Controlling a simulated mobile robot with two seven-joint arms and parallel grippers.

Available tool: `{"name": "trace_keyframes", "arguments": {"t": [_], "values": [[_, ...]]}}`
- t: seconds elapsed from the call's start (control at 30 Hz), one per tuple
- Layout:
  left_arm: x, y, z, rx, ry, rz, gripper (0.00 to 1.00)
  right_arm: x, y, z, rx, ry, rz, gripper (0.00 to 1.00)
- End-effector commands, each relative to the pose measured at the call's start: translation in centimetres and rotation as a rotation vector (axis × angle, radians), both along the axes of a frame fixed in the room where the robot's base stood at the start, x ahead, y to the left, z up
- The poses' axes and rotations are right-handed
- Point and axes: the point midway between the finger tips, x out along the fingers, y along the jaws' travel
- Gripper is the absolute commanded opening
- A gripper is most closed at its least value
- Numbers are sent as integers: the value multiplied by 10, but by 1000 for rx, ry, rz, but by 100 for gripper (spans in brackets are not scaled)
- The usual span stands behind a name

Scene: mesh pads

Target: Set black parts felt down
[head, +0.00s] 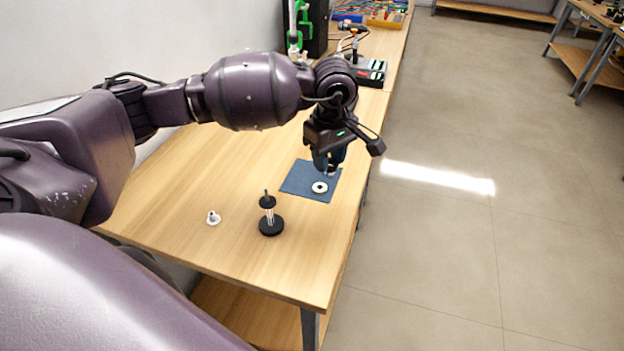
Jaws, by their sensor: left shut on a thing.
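A flat dark blue-grey felt mat (298,180) lies near the right edge of the wooden table, with a white ring (320,187) on it. My left gripper (331,172) points down at the mat's far right part, just behind the ring. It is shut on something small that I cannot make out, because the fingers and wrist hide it. I cannot tell whether it touches the mat. A small stand with a black base (271,226), pale posts and a black top stands upright nearer to me. My right gripper is not in view.
A small white flanged piece (213,218) lies left of the stand on the table (170,215). A black device (371,72) and coloured bins (385,20) stand farther back. The table's front and left areas are mostly clear. Open floor lies to the right.

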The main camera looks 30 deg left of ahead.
Motion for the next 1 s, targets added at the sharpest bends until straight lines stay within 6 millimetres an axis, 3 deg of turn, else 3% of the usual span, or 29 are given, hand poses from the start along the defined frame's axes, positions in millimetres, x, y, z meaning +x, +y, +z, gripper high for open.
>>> {"name": "trace_keyframes", "arguments": {"t": [0.47, 1.0], "values": [[36, 47, 18, -11, -26, 990, 14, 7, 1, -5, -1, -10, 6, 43], [64, 101, 39, -30, -33, 2099, 14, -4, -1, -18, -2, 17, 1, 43]]}}
